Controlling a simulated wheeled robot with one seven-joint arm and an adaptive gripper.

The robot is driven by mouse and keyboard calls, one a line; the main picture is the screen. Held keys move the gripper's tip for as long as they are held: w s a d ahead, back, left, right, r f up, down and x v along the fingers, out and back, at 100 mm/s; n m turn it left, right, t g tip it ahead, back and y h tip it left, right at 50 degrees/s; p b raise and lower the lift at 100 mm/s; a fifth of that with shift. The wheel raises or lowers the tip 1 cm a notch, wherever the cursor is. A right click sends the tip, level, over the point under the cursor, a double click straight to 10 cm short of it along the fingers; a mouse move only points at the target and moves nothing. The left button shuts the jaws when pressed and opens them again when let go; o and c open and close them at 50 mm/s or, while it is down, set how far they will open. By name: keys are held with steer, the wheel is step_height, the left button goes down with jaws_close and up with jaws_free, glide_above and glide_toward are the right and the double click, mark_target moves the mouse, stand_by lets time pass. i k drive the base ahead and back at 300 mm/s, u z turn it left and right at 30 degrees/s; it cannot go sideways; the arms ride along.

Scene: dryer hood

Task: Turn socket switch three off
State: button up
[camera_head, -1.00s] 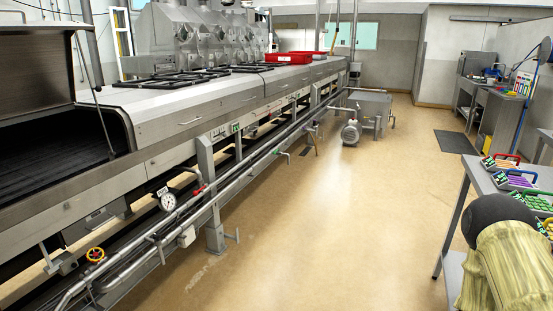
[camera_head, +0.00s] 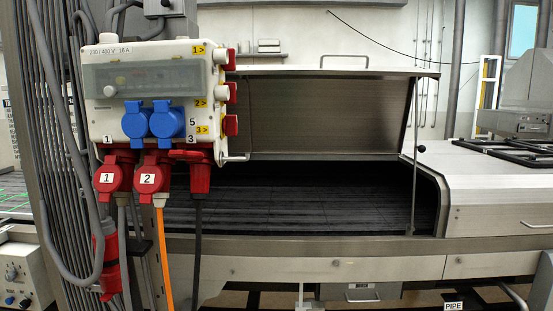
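A white socket box (camera_head: 157,112) marked 230/400 V 16 A hangs at the upper left, mounted by a ribbed metal post. On its right side are three red switch-like parts, beside yellow labels 1, 2 and 3. The lowest one (camera_head: 230,125) is beside label 3; I cannot tell its on or off position. Red connectors marked 1 (camera_head: 113,172) and 2 (camera_head: 152,174) hang below, with a third red connector (camera_head: 192,172) under the printed 3. Two blue socket covers (camera_head: 152,121) are on the front. My gripper is not in view.
Grey and orange cables hang from and around the box. A metal handle (camera_head: 236,157) shows just right of it. Behind stands the long dryer with its hood (camera_head: 320,110) raised over a dark belt (camera_head: 310,205). A small control box (camera_head: 22,280) is at the lower left.

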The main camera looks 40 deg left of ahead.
mark_target(229, 123)
steer(key=u, duration=1)
steer(key=i, duration=1.1)
steer(key=u, duration=0.75)
steer(key=k, duration=1.05)
steer(key=z, duration=0.5)
steer(key=i, duration=0.35)
steer(key=u, duration=0.05)
